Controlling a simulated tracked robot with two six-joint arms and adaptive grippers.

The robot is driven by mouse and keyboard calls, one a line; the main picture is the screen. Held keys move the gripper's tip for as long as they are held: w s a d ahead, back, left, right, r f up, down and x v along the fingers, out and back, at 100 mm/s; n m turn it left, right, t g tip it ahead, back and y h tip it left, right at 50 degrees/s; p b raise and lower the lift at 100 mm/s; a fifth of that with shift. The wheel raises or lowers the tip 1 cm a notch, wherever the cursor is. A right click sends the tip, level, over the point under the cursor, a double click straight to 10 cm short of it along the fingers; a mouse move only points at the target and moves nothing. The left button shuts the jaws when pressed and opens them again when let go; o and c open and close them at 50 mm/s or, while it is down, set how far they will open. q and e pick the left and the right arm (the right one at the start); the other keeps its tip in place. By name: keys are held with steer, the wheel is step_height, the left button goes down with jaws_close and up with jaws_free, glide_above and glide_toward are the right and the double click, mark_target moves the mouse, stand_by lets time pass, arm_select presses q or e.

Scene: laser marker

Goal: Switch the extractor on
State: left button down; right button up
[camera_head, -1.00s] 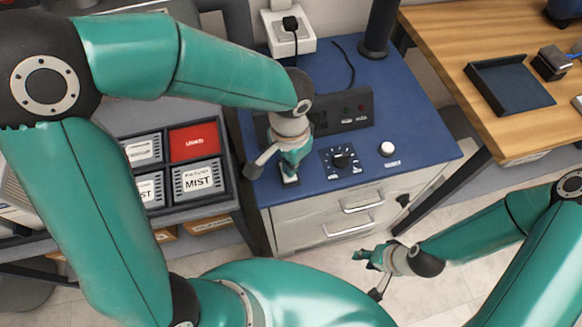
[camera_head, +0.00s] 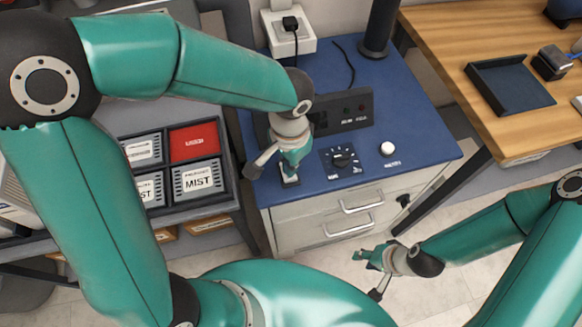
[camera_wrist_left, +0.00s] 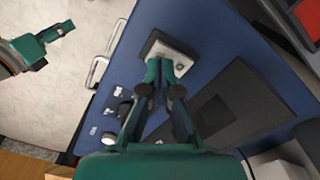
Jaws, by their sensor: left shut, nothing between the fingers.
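A small switch in a light plate (camera_wrist_left: 172,50) is on the blue top of the cabinet. In the head view its plate (camera_head: 290,181) is partly hidden under my left gripper. My left gripper (camera_head: 289,170) is shut and empty, pointing down with its fingertips at the switch. In the left wrist view the fingertips (camera_wrist_left: 166,70) overlap the near edge of the plate; I cannot tell whether they touch it. My right gripper (camera_head: 368,257) is away to the lower right, in front of the drawers, with no object visible in it; its opening is unclear.
A dial (camera_head: 340,158) and a white button (camera_head: 387,148) are to the right of the switch. A black panel (camera_head: 345,112) with small indicators stands behind. A rack of labelled boxes (camera_head: 198,180) is close on the left. A wooden table (camera_head: 450,60) stands right.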

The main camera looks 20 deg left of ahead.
arm_select(q)
steer(key=shift+f+b, duration=0.95)
steer(key=shift+f, duration=0.15)
stand_by(0.3)
steer(key=shift+r, duration=0.15)
steer(key=shift+r+p, duration=2.75)
steer(key=shift+r, duration=0.7)
steer(key=shift+f, duration=0.1)
